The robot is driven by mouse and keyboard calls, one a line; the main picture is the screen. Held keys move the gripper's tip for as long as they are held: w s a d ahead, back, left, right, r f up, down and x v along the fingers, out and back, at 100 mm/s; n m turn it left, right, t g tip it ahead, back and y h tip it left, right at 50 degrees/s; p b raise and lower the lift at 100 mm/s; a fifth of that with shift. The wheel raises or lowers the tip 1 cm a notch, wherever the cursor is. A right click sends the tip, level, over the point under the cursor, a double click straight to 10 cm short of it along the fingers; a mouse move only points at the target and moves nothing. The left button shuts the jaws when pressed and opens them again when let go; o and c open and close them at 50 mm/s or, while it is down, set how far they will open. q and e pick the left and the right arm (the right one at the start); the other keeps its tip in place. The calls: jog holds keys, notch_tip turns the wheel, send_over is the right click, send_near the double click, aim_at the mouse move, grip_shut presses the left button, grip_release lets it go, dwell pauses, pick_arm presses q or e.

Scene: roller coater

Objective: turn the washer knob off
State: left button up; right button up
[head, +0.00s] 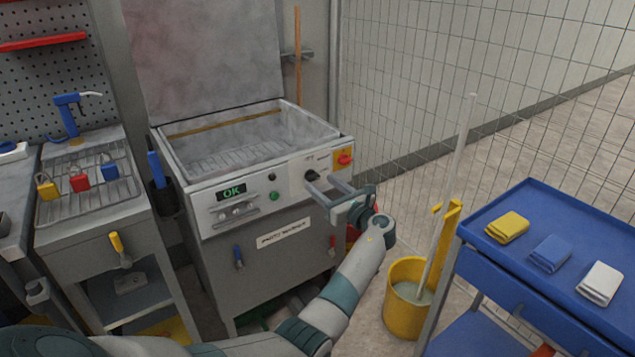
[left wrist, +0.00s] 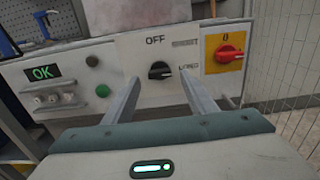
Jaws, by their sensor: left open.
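The washer (head: 215,220) is a grey machine with a white control panel and an open lid. Its black knob (head: 311,176) sits on the right part of the panel. In the left wrist view the knob (left wrist: 159,70) is below the word OFF, and its white mark points to the right, slightly down, toward a smaller label. My left gripper (head: 321,182) is open in front of the panel. Its two fingers (left wrist: 160,78) point at the panel, one on each side of the knob in the picture. I cannot tell whether they touch it. My right gripper is not in view.
A red switch on a yellow plate (head: 344,159) is right of the knob. A green button (head: 275,196) and an OK display (head: 232,192) are to its left. A yellow bucket (head: 404,318) and a blue cart (head: 535,262) stand right of my arm.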

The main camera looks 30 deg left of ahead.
aim_at(315, 180)
pick_arm(q)
jog(key=shift+x, duration=1.1)
jog(key=shift+w+a, duration=0.2)
jog(key=shift+a, duration=0.3)
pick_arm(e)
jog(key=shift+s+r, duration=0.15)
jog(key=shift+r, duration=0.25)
pick_arm(q)
jog(key=shift+c, duration=0.4)
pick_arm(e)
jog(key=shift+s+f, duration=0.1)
pick_arm(q)
jog(key=c, duration=1)
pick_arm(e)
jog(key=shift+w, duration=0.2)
